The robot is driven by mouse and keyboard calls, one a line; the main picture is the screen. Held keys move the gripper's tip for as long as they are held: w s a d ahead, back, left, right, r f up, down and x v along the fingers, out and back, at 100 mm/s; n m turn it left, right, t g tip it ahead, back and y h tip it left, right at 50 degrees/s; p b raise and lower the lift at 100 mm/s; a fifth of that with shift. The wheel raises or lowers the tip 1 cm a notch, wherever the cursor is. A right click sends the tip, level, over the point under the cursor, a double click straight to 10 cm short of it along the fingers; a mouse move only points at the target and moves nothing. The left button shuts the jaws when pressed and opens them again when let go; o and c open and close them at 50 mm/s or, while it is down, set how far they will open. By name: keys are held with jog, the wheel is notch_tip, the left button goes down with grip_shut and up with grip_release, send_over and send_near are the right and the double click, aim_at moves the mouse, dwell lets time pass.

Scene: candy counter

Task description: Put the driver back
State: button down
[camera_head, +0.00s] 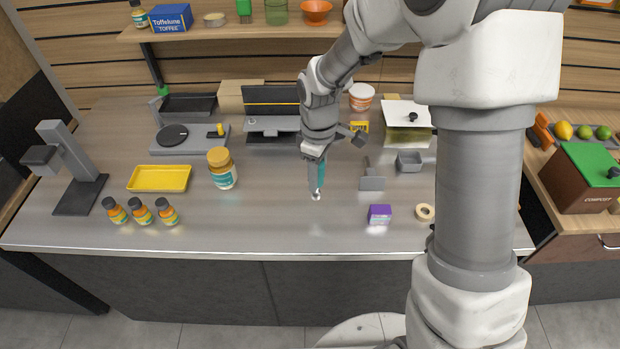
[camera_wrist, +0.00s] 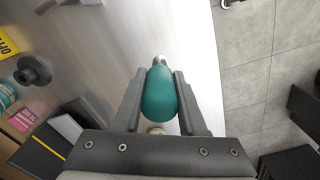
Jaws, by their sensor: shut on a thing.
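The driver has a teal handle (camera_wrist: 160,95) and a short metal shank. My gripper (camera_wrist: 158,84) is shut on the teal handle, one finger on each side. In the head view my gripper (camera_head: 315,163) is over the middle of the counter, and the teal driver (camera_head: 319,176) points downward below it. The driver's metal tip is close above the steel counter (camera_head: 270,222); I cannot tell if it touches. A grey upright holder (camera_head: 372,183) stands just right of the driver. I cannot tell whether it belongs to the driver.
A purple box (camera_head: 379,214) and a tape roll (camera_head: 425,212) lie front right. A grey open bin (camera_head: 408,161) is behind them. A yellow-capped jar (camera_head: 222,169), yellow tray (camera_head: 160,179) and small bottles (camera_head: 141,211) stand left. The front middle is clear.

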jog(key=shift+s+a+r+n, duration=0.1)
jog(key=shift+a+n, duration=0.8)
jog(key=shift+n, duration=0.2)
jog(key=shift+f+b, duration=2.25)
jog(key=shift+f, duration=0.8)
jog(key=shift+f+b, duration=0.35)
jog(key=shift+f, duration=0.2)
jog(key=c, duration=0.7)
grip_release()
jog(key=shift+r, duration=0.1)
